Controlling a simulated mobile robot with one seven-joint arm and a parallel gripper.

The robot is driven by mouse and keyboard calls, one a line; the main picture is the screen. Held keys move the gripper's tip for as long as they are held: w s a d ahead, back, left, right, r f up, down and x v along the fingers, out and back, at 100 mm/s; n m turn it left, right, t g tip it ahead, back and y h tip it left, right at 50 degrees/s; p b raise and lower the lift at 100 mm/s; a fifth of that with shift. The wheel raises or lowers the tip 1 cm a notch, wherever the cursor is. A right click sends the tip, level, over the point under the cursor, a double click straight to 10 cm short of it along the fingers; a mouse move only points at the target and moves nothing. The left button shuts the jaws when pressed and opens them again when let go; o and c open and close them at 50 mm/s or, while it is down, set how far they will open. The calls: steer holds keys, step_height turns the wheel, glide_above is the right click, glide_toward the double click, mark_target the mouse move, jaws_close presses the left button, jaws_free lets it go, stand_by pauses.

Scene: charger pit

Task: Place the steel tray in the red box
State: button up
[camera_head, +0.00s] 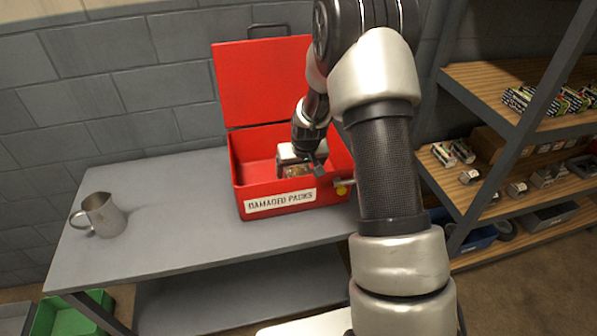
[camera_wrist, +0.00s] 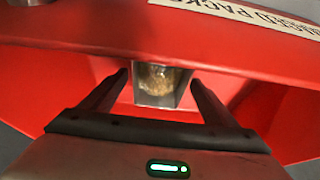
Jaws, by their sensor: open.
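The red box (camera_head: 255,177) stands on the grey table with its lid raised at the back and a "DAMAGED PACKS" label on its front. My gripper (camera_head: 303,168) reaches down inside it, toward the right half. A small steel tray (camera_wrist: 160,88) with brownish, grainy contents shows in the wrist view, inside the box near the labelled wall. My gripper's two fingers (camera_wrist: 158,80) are open, one on either side of the tray, with gaps visible. In the head view the tray is mostly hidden by my gripper; I cannot tell whether it rests on the box floor.
A metal jug (camera_head: 103,215) stands on the left of the grey table (camera_head: 185,245), with bare tabletop around it. A yellow knob (camera_head: 342,188) shows by the box's right front. Loaded shelves (camera_head: 495,165) stand at the right. A green crate (camera_head: 75,315) is on the floor at left.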

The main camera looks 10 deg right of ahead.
steer(key=s+a+p+v, duration=0.1)
steer(key=p+v, duration=0.1)
steer(key=v, duration=2)
steer(key=s+a+r, duration=0.1)
steer(key=s+r, duration=0.5)
steer(key=s, duration=0.6)
steer(key=s+a+r+t, duration=0.1)
steer(key=s+r, duration=0.5)
steer(key=s, duration=0.6)
steer(key=shift+a, duration=0.15)
steer(key=shift+s, duration=0.1)
steer(key=shift+c, duration=0.4)
